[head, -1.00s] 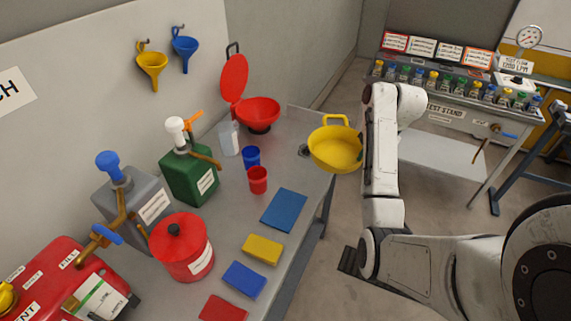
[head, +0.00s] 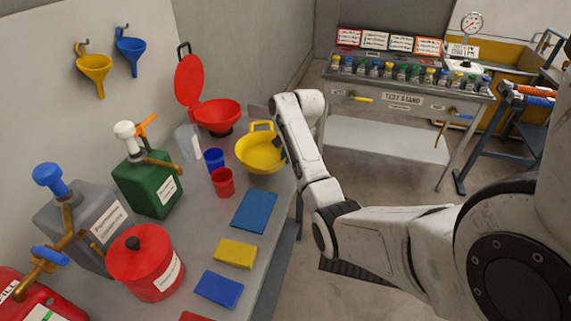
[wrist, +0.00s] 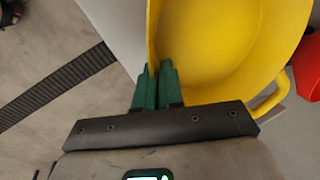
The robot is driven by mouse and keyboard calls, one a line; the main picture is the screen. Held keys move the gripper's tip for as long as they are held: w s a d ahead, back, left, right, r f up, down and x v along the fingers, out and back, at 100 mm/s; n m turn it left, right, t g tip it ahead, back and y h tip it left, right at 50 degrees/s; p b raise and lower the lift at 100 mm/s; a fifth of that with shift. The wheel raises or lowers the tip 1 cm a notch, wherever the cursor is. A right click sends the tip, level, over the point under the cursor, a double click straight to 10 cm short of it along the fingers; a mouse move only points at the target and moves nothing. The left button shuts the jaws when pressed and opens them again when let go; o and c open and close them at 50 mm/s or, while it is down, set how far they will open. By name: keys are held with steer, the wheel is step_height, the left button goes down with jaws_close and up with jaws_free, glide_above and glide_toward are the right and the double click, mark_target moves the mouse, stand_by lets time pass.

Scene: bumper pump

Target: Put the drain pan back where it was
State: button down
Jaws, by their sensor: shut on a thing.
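The yellow drain pan (head: 258,155) is at the far right end of the grey workbench in the head view, with its loop handle (head: 262,126) toward the back. In the wrist view the pan (wrist: 215,50) fills the upper right. My gripper (wrist: 157,80) has green fingers shut on the pan's rim. In the head view the gripper (head: 281,150) is at the pan's right side, mostly hidden by the arm. The pan looks level. I cannot tell whether it touches the bench top.
A red lidded funnel (head: 217,117) stands just behind-left of the pan. Blue (head: 215,160) and red (head: 222,183) cups stand to its left. A blue mat (head: 254,212) lies in front. A test stand (head: 400,100) is at the back right, with open floor between.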

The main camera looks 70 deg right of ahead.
steer(key=shift+w+f, duration=0.25)
steer(key=shift+f, duration=1.7)
steer(key=c, duration=1.3)
jaws_free()
steer(key=shift+f, duration=0.1)
steer(key=shift+o, duration=0.2)
steer(key=v, duration=1.2)
